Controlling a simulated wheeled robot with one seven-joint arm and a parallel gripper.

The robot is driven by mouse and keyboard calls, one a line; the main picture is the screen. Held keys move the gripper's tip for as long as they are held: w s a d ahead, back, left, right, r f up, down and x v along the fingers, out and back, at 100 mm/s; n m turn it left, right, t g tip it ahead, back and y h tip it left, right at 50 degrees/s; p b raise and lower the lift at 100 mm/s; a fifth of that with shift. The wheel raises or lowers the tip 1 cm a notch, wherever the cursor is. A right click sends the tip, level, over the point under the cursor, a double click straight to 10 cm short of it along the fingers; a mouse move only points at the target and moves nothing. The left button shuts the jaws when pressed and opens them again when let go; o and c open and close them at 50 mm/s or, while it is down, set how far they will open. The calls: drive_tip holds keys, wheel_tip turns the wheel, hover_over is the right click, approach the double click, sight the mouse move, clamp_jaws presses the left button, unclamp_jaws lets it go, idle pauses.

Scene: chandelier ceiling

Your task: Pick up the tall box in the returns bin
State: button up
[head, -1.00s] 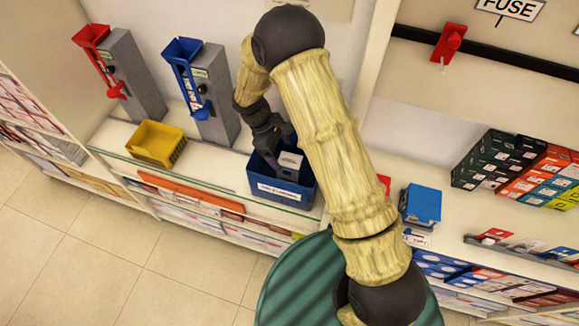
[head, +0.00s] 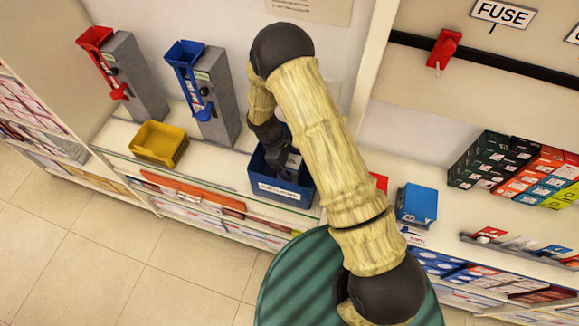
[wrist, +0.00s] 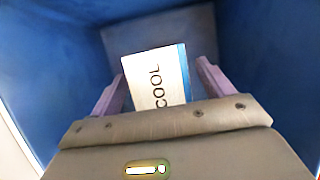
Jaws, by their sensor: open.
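The returns bin (head: 278,190) is a dark blue open box with a white label on its front, standing on the counter. It also fills the wrist view, with blue walls (wrist: 262,50) around my gripper. The tall box (wrist: 156,78) is white with a blue edge strip and the letters "COOL". In the wrist view it lies between the two purple fingers of my gripper (wrist: 158,90), which are open on either side of it. A gap shows beside the right finger; the left one is close to the box. In the head view my gripper reaches down into the bin and the box is mostly hidden.
A yellow tray (head: 158,144) stands left of the bin. Grey dispensers with a red chute (head: 100,45) and a blue chute (head: 186,60) stand behind. A blue box (head: 417,204) is on the right shelf. The bin walls close in around my gripper.

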idle(0.4)
drive_tip(key=c, duration=1.1)
drive_tip(key=shift+r, duration=0.15)
wheel_tip(320, 180, up, 10)
drive_tip(key=shift+f+b, duration=0.1)
drive_tip(key=shift+b, duration=1.15)
drive_tip(key=shift+s, duration=0.15)
